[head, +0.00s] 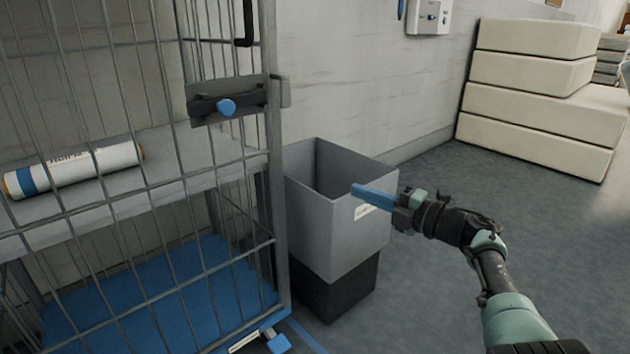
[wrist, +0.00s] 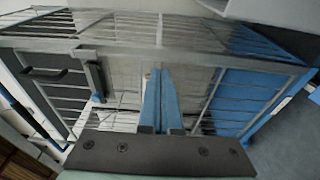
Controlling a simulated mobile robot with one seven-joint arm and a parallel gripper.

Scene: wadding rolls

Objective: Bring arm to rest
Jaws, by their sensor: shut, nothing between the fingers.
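My gripper (head: 372,193) is at the centre right of the head view, with its blue fingers shut and nothing between them. It points left, in front of the grey bin and apart from the cage. In the wrist view the shut blue fingers (wrist: 160,98) stand upright in the middle, with the cage behind them. My arm reaches in from the lower right, bent at the elbow.
A wire cage (head: 268,150) with a black latch stands at left. A white roll (head: 85,168) lies on its shelf. A grey bin (head: 335,235) on a dark base stands beside the cage. Cream blocks (head: 540,95) are stacked at back right. The floor at right is clear.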

